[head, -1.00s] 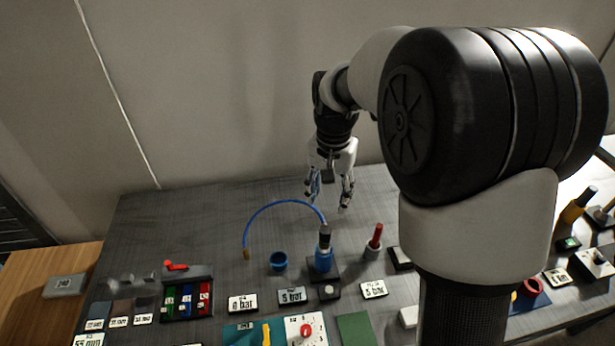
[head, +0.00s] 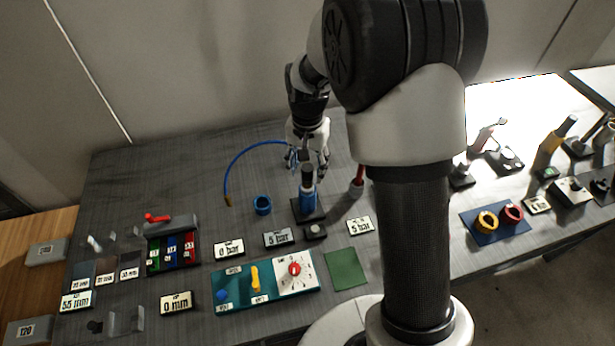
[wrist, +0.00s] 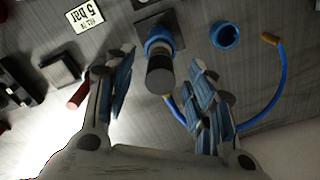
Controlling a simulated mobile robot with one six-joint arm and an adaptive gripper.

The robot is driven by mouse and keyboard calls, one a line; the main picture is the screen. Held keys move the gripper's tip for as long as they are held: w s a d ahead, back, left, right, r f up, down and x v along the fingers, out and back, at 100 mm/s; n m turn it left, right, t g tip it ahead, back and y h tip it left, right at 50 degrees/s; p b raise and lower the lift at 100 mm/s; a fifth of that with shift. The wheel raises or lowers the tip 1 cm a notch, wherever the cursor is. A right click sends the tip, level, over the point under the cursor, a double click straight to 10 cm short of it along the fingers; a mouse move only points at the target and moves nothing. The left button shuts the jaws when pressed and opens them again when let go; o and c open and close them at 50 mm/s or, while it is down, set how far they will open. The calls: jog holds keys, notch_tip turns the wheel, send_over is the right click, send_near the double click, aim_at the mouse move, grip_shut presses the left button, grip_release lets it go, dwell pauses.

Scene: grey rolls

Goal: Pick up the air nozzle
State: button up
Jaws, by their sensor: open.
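The air nozzle looks to be the upright black-topped cylinder (head: 307,176) with a blue lower part, standing on a dark square base. In the wrist view the black top of the nozzle (wrist: 160,73) points toward the camera, between the fingers. A blue hose (head: 237,167) with a brass end curves left behind it. My gripper (head: 306,166) is open, pointing down just above and around the nozzle's top. In the wrist view my gripper (wrist: 162,68) has one finger on each side, with a gap visible on both sides. Contact is not visible.
A blue cup (head: 262,205) stands left of the nozzle, and a red-handled tool (head: 358,180) stands close on the right. A panel with a red knob (head: 294,269) is nearer. The table's back left is clear.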

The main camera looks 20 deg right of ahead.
aim_at(307, 175)
notch_tip(307, 175, down, 4)
jog(key=shift+w+f+b, duration=0.15)
jog(key=shift+f+b, duration=0.05)
jog(key=shift+b, duration=0.55)
jog(key=shift+r, duration=0.1)
grip_shut()
